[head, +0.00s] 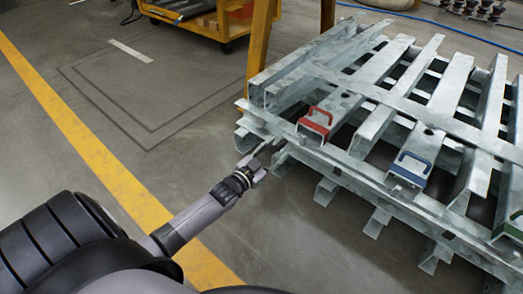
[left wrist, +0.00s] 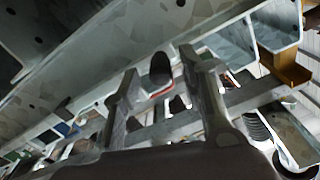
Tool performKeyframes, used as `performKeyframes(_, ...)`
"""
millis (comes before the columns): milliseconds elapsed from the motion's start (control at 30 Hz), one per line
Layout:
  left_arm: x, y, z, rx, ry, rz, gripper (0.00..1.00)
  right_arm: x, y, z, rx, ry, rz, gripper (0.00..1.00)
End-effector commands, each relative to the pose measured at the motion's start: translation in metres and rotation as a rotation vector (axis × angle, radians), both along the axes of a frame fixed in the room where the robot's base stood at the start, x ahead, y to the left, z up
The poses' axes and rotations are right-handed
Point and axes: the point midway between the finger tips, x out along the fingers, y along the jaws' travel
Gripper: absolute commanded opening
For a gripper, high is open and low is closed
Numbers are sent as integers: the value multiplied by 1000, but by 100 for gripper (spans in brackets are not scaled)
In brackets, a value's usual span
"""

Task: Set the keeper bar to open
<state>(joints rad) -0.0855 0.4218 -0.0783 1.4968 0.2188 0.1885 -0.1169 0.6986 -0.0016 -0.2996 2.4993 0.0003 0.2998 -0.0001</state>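The galvanized steel isolator frames (head: 385,100) lie stacked at the right in the head view. A red handle (head: 315,122), a blue handle (head: 410,167) and a green handle (head: 516,226) sit along their near side. I cannot tell which part is the keeper bar. My left gripper (head: 272,147) reaches the left near corner of the frames. In the left wrist view its two fingers (left wrist: 158,62) stand apart. A dark rounded piece with a red edge (left wrist: 160,72) shows between them, with no clear contact. My right gripper is not in view.
A yellow post (head: 260,45) stands right behind the frames' left end. A yellow cart (head: 205,20) is at the back. The grey floor (head: 190,130) left of the frames is clear, with a yellow line (head: 85,140) across it.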

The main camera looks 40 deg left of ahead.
Motion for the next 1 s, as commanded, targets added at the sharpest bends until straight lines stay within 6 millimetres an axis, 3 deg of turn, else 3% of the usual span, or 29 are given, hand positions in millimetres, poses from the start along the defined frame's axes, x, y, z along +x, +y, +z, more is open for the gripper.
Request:
performKeyframes(200, -49, 3, -1, 0, 3, -1, 39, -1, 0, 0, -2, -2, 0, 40)
performKeyframes(400, -79, 6, -1, 0, 2, 0, 39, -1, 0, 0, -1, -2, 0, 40)
performKeyframes(600, -90, 7, 0, 1, 0, 0, 39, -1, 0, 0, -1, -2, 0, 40)
performKeyframes(1000, -90, 7, 0, 0, 0, -1, 39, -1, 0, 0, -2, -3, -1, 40)
